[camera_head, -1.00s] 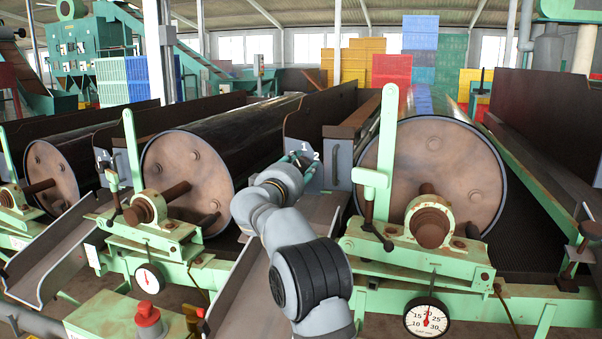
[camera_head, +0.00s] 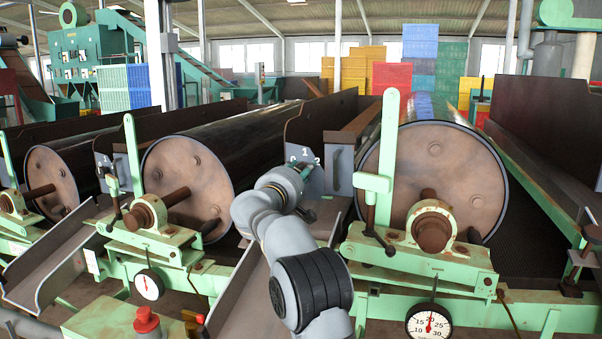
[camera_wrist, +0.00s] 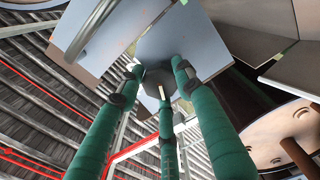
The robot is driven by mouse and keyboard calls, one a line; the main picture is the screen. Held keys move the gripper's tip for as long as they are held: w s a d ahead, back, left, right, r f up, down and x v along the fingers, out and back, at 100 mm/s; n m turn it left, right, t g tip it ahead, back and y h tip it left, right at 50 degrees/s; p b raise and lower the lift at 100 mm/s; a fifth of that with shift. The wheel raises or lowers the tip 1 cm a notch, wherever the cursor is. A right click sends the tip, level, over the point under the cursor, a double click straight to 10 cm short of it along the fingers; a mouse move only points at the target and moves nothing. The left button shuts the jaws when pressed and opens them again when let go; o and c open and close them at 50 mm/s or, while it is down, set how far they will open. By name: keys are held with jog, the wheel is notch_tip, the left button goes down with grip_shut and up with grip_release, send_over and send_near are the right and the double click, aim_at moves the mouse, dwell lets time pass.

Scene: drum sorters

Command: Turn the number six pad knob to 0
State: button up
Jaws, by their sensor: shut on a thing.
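The grey dial plate (camera_head: 318,185) stands between the two large drums in the head view, with a white 1 at its top and a 2 at its right. My grey wrist covers its lower left, so the pad knob and its pointer are hidden there. In the wrist view the three green fingers of my gripper (camera_wrist: 159,77) reach up to a grey faceted piece, apparently the pad knob (camera_wrist: 158,50), in front of the pale plate. My gripper is shut on it, with fingertips around its edges. I cannot read the knob's setting or a number six.
A large drum (camera_head: 435,170) stands right of my arm and another drum (camera_head: 187,170) left of it. Green frames carry a lever (camera_head: 388,150), a dial gauge (camera_head: 429,324) and a metal chute (camera_head: 240,300) close by. A red button (camera_head: 146,320) is at lower left.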

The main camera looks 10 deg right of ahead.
jog(key=shift+d+f, duration=0.3)
jog(key=shift+d, duration=0.1)
jog(key=o, duration=1)
jog(key=shift+r, duration=0.1)
jog(key=shift+o, duration=0.7)
jog(key=shift+a+r, duration=0.15)
jog(key=v, duration=1.2)
jog(key=shift+w, duration=0.1)
jog(key=x, duration=1.1)
jog(key=shift+w, duration=0.35)
